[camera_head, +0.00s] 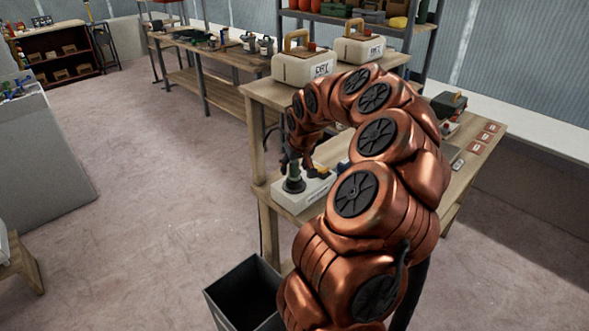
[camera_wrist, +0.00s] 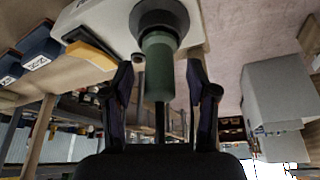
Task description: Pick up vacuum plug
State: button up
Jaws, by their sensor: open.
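The vacuum plug is a dull green cylinder with a black collar. In the head view the plug (camera_head: 294,174) stands on a pale box-like unit (camera_head: 312,194) at the near left corner of the workbench. In the wrist view the plug (camera_wrist: 159,62) hangs into the upper middle of the picture, in line with the gap between my fingers, under its dark collar. My gripper (camera_wrist: 158,78) is open, one dark finger on each side of the plug. I see no clear contact. In the head view my gripper (camera_head: 291,157) is small and dark, close to the plug; my arm hides part of the bench.
A yellow part (camera_wrist: 90,55) sits on the pale unit beside the plug. Blue labelled bins (camera_wrist: 38,58) are near it. Two cream cases (camera_head: 303,68) stand on the bench's back. A dark open bin (camera_head: 245,292) stands on the floor.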

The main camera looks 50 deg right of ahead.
jog(key=shift+w+d+f, duration=0.1)
jog(key=shift+w+f, duration=0.05)
jog(key=shift+f, duration=0.4)
grip_shut()
